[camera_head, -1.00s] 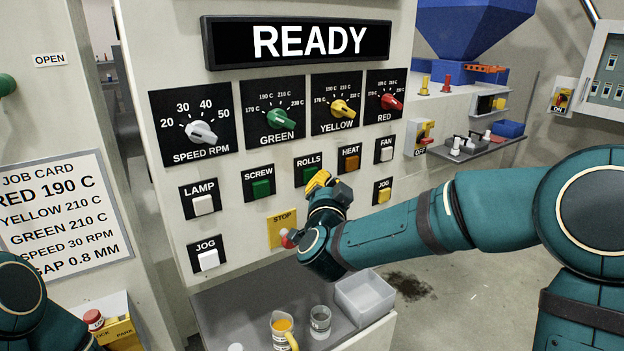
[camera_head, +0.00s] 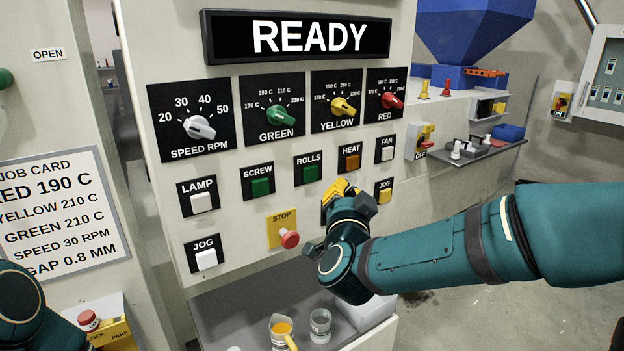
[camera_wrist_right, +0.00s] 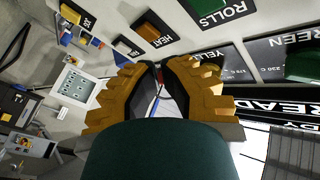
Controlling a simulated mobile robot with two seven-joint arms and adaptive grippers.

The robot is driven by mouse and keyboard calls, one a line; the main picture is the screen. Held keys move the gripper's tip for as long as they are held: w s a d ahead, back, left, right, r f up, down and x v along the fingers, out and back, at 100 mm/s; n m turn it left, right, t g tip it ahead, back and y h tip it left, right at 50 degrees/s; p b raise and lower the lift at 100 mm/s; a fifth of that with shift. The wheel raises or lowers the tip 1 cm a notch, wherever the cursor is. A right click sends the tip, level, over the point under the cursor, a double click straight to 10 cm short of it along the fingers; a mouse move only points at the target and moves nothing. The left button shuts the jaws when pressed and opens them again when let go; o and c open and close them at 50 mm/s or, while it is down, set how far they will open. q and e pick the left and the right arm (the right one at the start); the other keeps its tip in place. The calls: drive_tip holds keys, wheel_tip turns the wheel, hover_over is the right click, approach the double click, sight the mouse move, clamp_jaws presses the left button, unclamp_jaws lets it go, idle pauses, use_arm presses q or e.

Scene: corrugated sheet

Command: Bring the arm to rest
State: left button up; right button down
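My right gripper (camera_head: 346,189) is in front of the machine's control panel (camera_head: 237,222), just below the HEAT button (camera_head: 352,162) and to the right of the ROLLS button (camera_head: 311,174). In the right wrist view the yellow fingers (camera_wrist_right: 157,68) come together at their tips with nothing seen between them, so it looks shut and empty. My right arm (camera_head: 430,250) reaches in from the right. Part of my left arm (camera_head: 20,305) shows at the lower left; its gripper is out of view. The display (camera_head: 297,38) reads READY.
The red STOP button (camera_head: 289,239) sticks out left of my right gripper. Open floor lies to the right.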

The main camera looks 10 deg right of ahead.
drive_tip(key=shift+s, duration=0.2)
drive_tip(key=s+a+f+n+g+y, duration=0.1)
drive_tip(key=a+f+n+g+y, duration=0.2)
drive_tip(key=f, duration=1)
drive_tip(key=a+f+n+g+y, duration=0.3)
drive_tip(key=f+y, duration=0.1)
drive_tip(key=f, duration=0.9)
drive_tip(key=s+a+f+n+g+y, duration=0.2)
drive_tip(key=s+f+g, duration=0.8)
drive_tip(key=s+f, duration=1)
drive_tip(key=shift+s+a+f+n+g, duration=0.2)
drive_tip(key=shift+a+f+n+g, duration=0.1)
drive_tip(key=shift+a+f+n, duration=0.45)
drive_tip(key=shift+d+f, duration=0.1)
drive_tip(key=shift+d, duration=0.05)
